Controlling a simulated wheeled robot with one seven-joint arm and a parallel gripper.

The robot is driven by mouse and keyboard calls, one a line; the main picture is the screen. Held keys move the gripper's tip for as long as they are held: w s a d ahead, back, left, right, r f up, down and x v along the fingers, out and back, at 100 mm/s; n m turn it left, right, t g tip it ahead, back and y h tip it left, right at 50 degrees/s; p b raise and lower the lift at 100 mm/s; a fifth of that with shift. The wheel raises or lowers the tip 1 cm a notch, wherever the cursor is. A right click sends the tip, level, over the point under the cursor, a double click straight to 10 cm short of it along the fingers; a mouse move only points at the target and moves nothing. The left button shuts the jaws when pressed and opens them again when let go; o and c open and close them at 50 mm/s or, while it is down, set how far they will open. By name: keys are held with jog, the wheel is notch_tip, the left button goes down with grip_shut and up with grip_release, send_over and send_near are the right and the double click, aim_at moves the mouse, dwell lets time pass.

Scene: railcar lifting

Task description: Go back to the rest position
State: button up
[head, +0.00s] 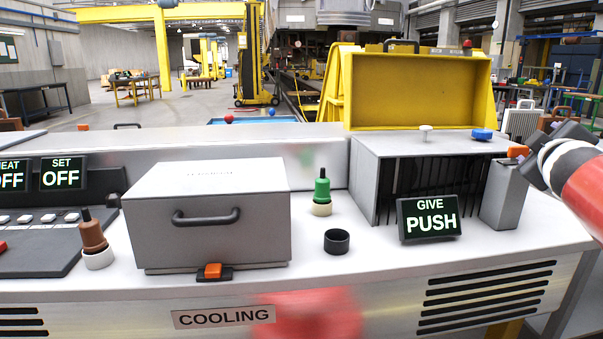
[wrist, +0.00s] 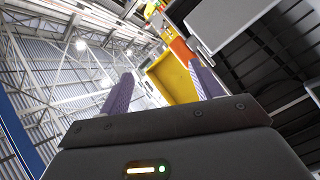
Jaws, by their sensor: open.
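My gripper (wrist: 160,88) shows in the wrist view with its two purple fingers spread apart and nothing between them. The wrist camera looks up past the fingers at the roof, with the yellow open lid (wrist: 172,78) behind them. In the head view my gripper (head: 548,128) is at the right edge, beside the grey slotted housing (head: 364,185), with its red and white wrist next to it. Part of it is cut off or overlapped there. A blurred red shape at the bottom centre is too unclear to identify.
The console top (head: 375,255) carries a closed grey box with a handle (head: 207,245), a green plug (head: 321,190), a brown plug (head: 93,235), an empty black ring (head: 337,241) and a "GIVE PUSH" display (head: 429,217). A blue knob (head: 482,134) sits on the housing. A yellow lift stands behind.

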jog(key=s+a+f+m+g+y+b, duration=0.1)
jog(key=s+a+f+m+g+y, duration=0.1)
jog(key=s+a+f, duration=0.5)
jog(key=s+a+f+m+g+y+b, duration=0.1)
jog(key=s+a+f, duration=0.6)
jog(key=a+f, duration=0.7)
jog(key=s+a+f+m+g+y+b, duration=0.2)
jog(key=s+a+f+g+y, duration=0.3)
jog(key=s+a+f, duration=0.3)
notch_tip(320, 180, down, 5)
jog(key=a+g, duration=0.1)
jog(key=a, duration=0.1)
jog(key=shift+a+m+y+b, duration=0.3)
jog(key=shift+a+b, duration=0.1)
jog(key=shift+r, duration=0.2)
jog(key=shift+c, duration=0.4)
